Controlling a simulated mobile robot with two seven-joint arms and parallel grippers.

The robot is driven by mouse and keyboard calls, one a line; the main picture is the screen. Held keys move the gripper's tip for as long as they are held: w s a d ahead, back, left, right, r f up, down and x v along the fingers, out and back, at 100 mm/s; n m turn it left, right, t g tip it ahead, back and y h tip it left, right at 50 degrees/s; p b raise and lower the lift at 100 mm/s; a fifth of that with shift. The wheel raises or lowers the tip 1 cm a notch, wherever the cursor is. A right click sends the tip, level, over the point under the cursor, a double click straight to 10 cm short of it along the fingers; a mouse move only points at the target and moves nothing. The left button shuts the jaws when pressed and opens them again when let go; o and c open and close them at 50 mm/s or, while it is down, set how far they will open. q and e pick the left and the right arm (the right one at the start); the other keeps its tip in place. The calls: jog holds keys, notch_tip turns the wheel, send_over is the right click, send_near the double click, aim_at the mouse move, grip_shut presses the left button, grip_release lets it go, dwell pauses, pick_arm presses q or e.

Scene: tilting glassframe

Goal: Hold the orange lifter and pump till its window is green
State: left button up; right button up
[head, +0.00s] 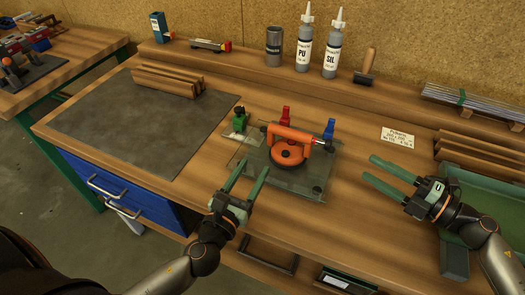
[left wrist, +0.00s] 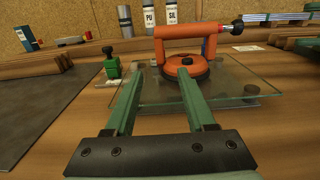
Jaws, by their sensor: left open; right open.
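The orange lifter (head: 288,153) sits on a glass pane (head: 312,178) in the middle of the bench. It has a bar handle over a round base with a black rim, and a dark pump end with a red ring at the right of the handle. It also shows in the left wrist view (left wrist: 187,66). The colour of its window cannot be made out. My left gripper (head: 250,178) is open and empty, in front and to the left of the lifter, its fingers pointing at it. My right gripper (head: 390,174) is open and empty, right of the glass.
A green clamp (head: 239,121) stands at the glass's left corner. Red (head: 285,113) and blue (head: 329,129) pieces stand behind it. A dark mat (head: 145,130) covers the left side. Bottles (head: 304,45) stand on the back ledge. A green tray (head: 480,195) lies at right.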

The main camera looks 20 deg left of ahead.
aim_at(269, 142)
pick_arm(q)
jog(key=w, duration=0.9)
jog(key=shift+w+d, duration=0.1)
jog(key=shift+w, duration=0.25)
jog(key=shift+c, duration=0.2)
grip_shut()
dwell(0.7)
pick_arm(e)
grip_shut()
dwell(1.6)
